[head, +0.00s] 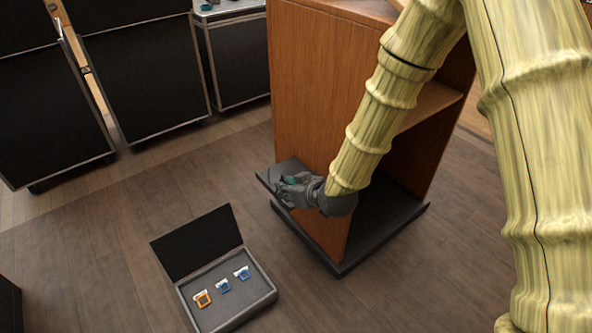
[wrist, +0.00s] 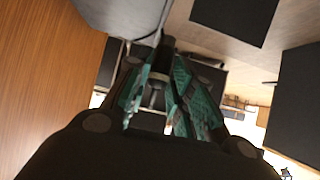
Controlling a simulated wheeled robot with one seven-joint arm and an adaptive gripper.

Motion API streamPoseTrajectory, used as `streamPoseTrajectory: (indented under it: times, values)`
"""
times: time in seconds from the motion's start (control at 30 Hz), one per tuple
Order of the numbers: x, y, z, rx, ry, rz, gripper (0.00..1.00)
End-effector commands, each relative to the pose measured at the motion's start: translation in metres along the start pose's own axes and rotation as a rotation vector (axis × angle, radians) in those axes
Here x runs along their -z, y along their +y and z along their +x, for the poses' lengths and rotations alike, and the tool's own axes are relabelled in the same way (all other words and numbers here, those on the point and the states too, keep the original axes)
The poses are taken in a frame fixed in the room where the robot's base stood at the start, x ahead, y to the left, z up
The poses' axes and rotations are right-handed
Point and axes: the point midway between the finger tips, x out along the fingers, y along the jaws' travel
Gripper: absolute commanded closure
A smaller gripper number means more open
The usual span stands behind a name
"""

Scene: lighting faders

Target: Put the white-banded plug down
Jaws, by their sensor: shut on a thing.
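My gripper (head: 288,182) is low beside the wooden cabinet, at the small dark ledge (head: 290,166) on its side. In the wrist view its green-padded fingers (wrist: 164,80) are closed together around a small dark piece with a paler band (wrist: 157,86), which I take to be the white-banded plug. The fingers hide most of it. In the head view the plug cannot be made out. I cannot tell whether it touches the ledge.
The wooden cabinet (head: 315,100) stands on a dark base (head: 343,268). An open case (head: 262,298) on the floor holds an orange piece (head: 203,299) and two blue pieces (head: 223,286). Black panelled cases (head: 145,72) stand at the back left. Floor between is clear.

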Motion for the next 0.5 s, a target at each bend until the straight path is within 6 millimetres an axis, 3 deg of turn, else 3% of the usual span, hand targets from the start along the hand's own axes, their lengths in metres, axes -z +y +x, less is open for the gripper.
streamPoseTrajectory:
  times: [0.5]
  values:
    - [0.029, 0.076, 0.065, -0.004, 0.001, 0.003, 1.0]
